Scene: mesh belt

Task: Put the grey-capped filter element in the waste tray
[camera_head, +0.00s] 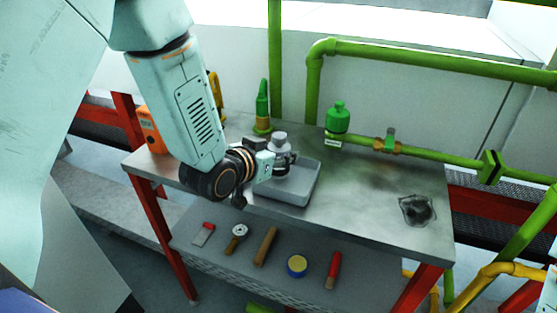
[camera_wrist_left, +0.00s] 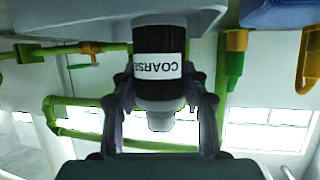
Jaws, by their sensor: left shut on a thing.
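The grey-capped filter element (camera_head: 279,139) is upright at the grey waste tray (camera_head: 297,208) on the metal table. In the left wrist view the filter element (camera_wrist_left: 158,58) has a black body, a white label reading COARSE and a grey cap. My left gripper (camera_head: 284,161) is shut on it, with one finger on each side near the cap. My right gripper is out of view.
A dark crumpled piece (camera_head: 417,210) lies at the table's right. Green pipes (camera_head: 420,151) run along the back. Several tools lie on the lower shelf (camera_head: 215,255).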

